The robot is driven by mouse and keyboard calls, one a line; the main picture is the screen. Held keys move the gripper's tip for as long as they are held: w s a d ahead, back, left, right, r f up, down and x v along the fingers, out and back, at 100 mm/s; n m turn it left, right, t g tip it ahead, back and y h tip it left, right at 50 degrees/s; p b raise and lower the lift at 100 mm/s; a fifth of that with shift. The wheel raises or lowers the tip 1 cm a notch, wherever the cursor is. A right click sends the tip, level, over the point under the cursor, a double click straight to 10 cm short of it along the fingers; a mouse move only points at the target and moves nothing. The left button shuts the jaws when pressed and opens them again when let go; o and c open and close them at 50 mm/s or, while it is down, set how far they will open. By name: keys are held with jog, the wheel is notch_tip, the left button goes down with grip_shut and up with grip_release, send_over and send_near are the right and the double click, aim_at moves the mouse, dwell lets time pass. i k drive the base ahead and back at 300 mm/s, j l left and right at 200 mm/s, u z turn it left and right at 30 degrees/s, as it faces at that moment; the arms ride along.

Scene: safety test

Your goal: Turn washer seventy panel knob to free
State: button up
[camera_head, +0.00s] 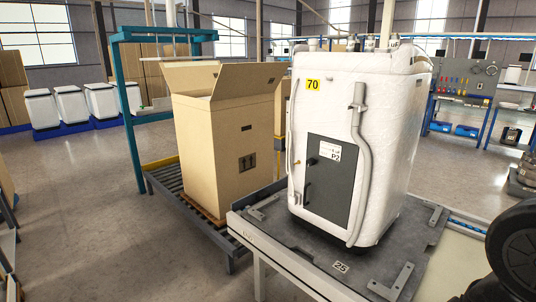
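A white washer-like unit (395,120) with a yellow label "70" (313,85) stands upright on a dark platform. Its front has a dark grey panel (335,190) with a white label marked "P2" (330,151). A small knob (311,161) sits at the panel's upper left edge. Its turn position is too small to read. A dark curved handle (307,192) is below it on the panel. A grey bent pipe (361,150) runs down the unit's front, at the panel's right side. My gripper is not visible.
The platform (290,250) carries metal brackets and a "25" label (341,267). An open cardboard box (225,145) stands on a roller conveyor (190,205) to the left, with a teal frame (128,110) beside it. Open floor (100,220) lies left; a tool bench (462,95) is behind right.

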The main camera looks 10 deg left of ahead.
aim_at(310, 162)
jog(key=u, duration=0.35)
jog(key=i+j+z, duration=0.15)
jog(key=i, duration=0.3)
jog(key=i+j+z, duration=0.1)
jog(key=i, duration=0.4)
jog(key=i+j+z, duration=0.15)
jog(key=i, duration=0.3)
jog(key=k+j+z, duration=0.15)
jog(key=j, duration=0.2)
jog(key=k+j+z, duration=0.1)
jog(key=j, duration=0.25)
jog(key=k+j+z, duration=0.15)
jog(key=j, duration=0.2)
jog(key=k+j+z, duration=0.1)
jog(key=k+j, duration=0.15)
